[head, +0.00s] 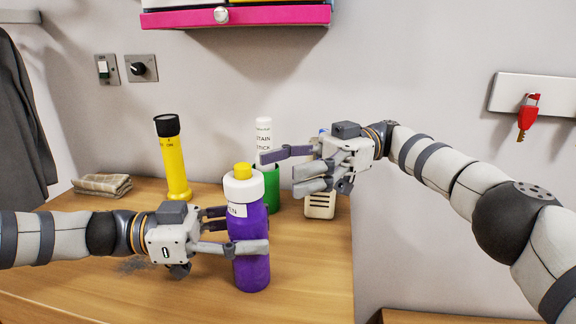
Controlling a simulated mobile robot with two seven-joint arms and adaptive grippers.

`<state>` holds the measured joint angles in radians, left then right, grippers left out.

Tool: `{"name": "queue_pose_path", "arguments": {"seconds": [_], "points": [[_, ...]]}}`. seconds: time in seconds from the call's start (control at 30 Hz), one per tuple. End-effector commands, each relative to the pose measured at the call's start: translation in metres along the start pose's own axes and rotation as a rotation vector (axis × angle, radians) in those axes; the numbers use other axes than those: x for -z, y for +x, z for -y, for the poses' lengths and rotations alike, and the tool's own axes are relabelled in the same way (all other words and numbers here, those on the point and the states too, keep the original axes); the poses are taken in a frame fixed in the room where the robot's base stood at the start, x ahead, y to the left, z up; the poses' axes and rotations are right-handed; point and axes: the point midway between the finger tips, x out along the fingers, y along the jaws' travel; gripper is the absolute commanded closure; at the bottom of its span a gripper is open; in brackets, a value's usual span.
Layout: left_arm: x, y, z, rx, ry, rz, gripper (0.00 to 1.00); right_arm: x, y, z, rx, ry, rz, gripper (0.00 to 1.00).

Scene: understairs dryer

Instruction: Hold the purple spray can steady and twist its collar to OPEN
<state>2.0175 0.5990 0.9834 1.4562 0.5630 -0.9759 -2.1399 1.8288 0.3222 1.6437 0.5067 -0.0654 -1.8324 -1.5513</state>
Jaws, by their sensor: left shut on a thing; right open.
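The purple spray can (252,268) stands upright on the wooden top near its front. It has a white collar (243,187) and a yellow nozzle (243,169) at its top. A white label with partly hidden lettering is on its upper body. My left gripper (248,232) is shut around the can's body from the left, with a finger across its front. My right gripper (278,170) is open and empty, to the right of the can's collar and apart from it, with its fingers pointing left.
A yellow torch (173,160) and a folded cloth (102,185) stand behind on the left. A white-topped green stick (264,135) is behind the can. A pale slotted box (320,205) is below my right gripper. A pink-edged shelf (240,17) hangs above. Red keys (528,115) hang at right.

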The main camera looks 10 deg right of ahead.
Motion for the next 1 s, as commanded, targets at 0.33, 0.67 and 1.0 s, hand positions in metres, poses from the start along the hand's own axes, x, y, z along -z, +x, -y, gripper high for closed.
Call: {"name": "queue_pose_path", "arguments": {"seconds": [0.33, 0.67, 1.0], "points": [[-0.001, 0.0, 0.0, 0.001, 0.0, 0.002, 0.92, -0.003, -0.002, 0.0, -0.016, 0.01, -0.007, 0.34], [-0.001, 0.0, 0.0, 0.001, -0.001, 0.002, 0.92, -0.029, -0.026, 0.014, -0.367, 0.097, -0.046, 0.34], [-0.001, 0.0, 0.0, 0.0, -0.001, 0.001, 0.92, -0.006, -0.023, 0.074, -0.727, 0.025, -0.008, 0.34]]}}
